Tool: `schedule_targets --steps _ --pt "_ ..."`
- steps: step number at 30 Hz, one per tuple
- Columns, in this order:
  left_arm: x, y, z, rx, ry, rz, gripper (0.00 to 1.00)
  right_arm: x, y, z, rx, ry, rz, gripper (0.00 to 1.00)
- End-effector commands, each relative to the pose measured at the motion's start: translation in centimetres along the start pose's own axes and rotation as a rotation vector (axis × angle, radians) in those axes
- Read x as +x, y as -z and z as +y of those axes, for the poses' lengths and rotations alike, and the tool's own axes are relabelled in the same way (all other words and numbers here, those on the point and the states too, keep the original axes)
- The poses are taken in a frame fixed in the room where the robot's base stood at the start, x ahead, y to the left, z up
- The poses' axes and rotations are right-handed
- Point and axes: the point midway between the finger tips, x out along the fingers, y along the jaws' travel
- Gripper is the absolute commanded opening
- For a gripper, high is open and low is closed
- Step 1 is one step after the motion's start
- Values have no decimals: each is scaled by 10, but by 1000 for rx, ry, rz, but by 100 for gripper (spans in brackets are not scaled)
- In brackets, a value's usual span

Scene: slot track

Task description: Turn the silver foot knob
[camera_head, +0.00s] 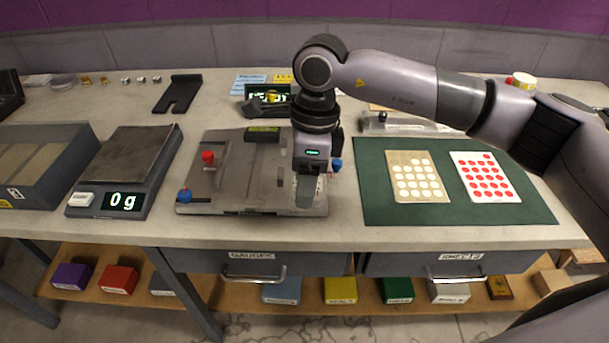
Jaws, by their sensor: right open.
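My right gripper (306,192) points down over the right part of a grey slotted metal fixture (228,180). It is open, seen nearly edge-on, and its fingers cover part of the plate. The fixture carries a red knob (208,157) at its left, a blue knob (184,195) at its front left corner and another blue knob (337,164) at its right edge. I cannot clearly make out a silver foot knob; the area under and behind the gripper is hidden. I cannot tell whether the fingers touch anything. My left gripper is not in view.
A scale (125,170) reading 0 g and a grey tray box (42,165) stand left of the fixture. A green mat (385,205) with two dotted cards lies right. A black forked piece (178,95) and small metal parts lie behind. Drawers sit below the front edge.

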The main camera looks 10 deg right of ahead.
Motion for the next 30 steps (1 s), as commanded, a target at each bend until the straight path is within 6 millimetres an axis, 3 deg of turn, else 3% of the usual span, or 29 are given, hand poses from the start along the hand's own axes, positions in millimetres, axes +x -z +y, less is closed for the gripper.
schedule_targets --steps 3,6,19,30 --pt "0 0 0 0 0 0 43 -14 16 -17 9 76 78 52" --pt "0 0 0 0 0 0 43 -14 21 -21 14 94 103 52" --pt "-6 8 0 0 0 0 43 43 27 -26 14 91 102 52" --pt "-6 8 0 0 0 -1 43 53 27 -27 13 93 99 52"
